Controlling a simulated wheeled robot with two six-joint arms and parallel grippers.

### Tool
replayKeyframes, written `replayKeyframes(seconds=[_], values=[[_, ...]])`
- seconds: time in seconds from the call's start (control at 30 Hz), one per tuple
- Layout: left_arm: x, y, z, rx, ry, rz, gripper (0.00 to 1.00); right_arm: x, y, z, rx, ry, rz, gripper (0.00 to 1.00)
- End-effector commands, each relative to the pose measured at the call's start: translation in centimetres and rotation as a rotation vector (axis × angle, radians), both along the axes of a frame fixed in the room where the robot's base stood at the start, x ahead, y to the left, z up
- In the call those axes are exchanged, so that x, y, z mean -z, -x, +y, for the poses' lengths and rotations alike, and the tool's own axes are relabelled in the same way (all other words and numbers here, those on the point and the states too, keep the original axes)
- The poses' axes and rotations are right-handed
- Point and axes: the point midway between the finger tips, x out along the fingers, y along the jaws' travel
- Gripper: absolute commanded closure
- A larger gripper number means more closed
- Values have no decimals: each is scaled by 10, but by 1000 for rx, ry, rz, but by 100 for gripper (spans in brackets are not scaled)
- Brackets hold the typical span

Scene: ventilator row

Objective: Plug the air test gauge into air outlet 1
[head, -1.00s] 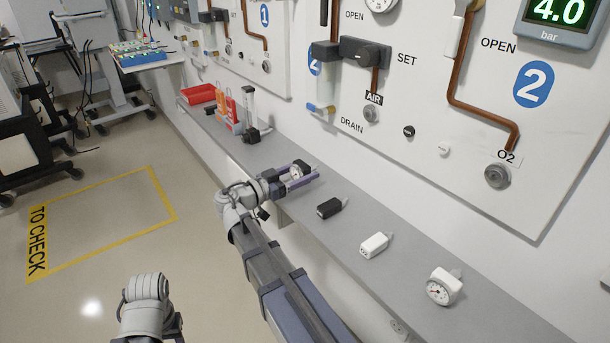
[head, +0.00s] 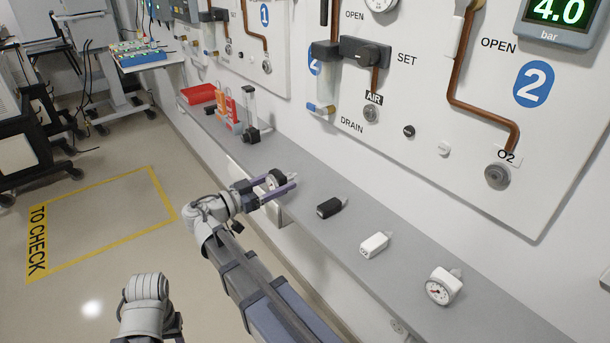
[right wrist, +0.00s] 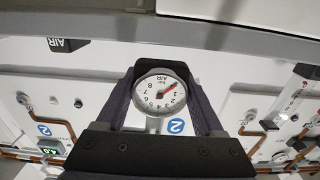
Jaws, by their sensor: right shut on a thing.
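The air test gauge (right wrist: 161,92), a round white dial marked bar and AIR in a black housing, sits between the fingers of my right gripper (head: 287,187). The gripper is shut on it and holds it near the front edge of the grey shelf. The gauge also shows in the head view (head: 275,180), partly hidden by the fingers. Air outlet 1 (head: 228,49) appears as a small grey socket on the far wall panel below the blue 1 sign. It is well apart from the gauge. Only part of my left arm shows at the bottom; its fingers are not visible.
On the shelf (head: 300,228) lie a black plug piece (head: 330,207), a white one (head: 374,244) and a white gauge (head: 443,286). A stand (head: 250,115), orange-red items (head: 226,105) and a red tray (head: 198,94) are farther along. Panel 2 has an AIR outlet (head: 371,113) and O2 outlet (head: 497,175).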

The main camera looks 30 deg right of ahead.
Motion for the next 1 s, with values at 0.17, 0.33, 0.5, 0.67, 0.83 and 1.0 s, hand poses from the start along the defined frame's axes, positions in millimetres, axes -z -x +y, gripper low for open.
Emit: replayKeyframes(seconds=[0.17, 0.33, 0.5, 0.67, 0.83, 1.0], values=[[0, 0, 0, 0, 0, 0, 50, 0, 1, 14, -1, 1, 0, 100], [0, 0, 0, 0, 0, 0, 50, 0, 2, 27, -1, 1, 0, 100], [0, 0, 0, 0, 0, 0, 50, 0, 2, 40, -1, 1, 0, 100], [0, 0, 0, 0, 0, 0, 50, 0, 3, 50, -1, 1, 0, 100], [0, 0, 0, 0, 0, 0, 50, 0, 4, 55, 0, 1, 0, 100], [0, 0, 0, 0, 0, 0, 50, 0, 4, 54, 0, 1, 0, 100]])
